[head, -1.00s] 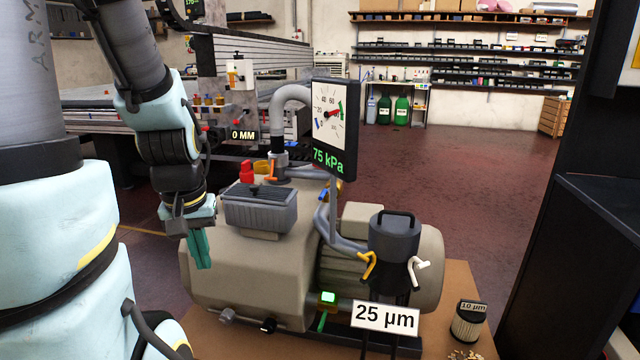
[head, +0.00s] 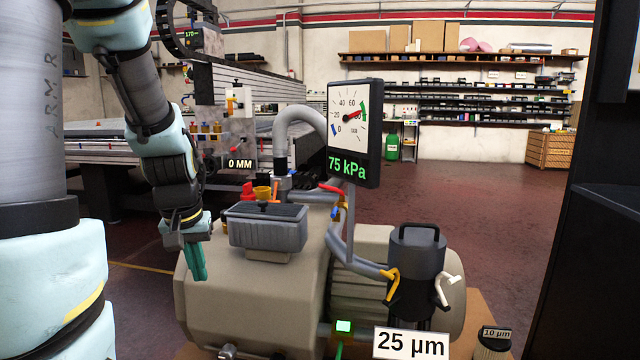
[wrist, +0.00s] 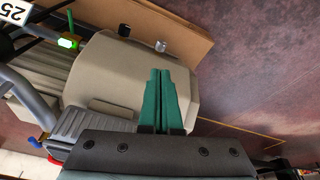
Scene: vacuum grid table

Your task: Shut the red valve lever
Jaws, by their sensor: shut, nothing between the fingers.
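A red lever (head: 330,188) sits on the pipework behind the pump, just left of the gauge post and partly crowded by the pipes. My gripper (head: 198,272) hangs over the left end of the beige pump body (head: 245,290), well to the left of and nearer than the red lever. Its green fingers are together and empty, pointing down. In the wrist view the fingers (wrist: 160,75) lie in front of the beige pump end, and the red lever cannot be made out with certainty there.
A gauge (head: 353,130) reads 75 kPa on a post beside the lever. A grey ribbed box (head: 265,228) stands between my gripper and the lever. An orange lever (head: 276,193), a yellow lever (head: 390,282) and a white lever (head: 447,288) are nearby.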

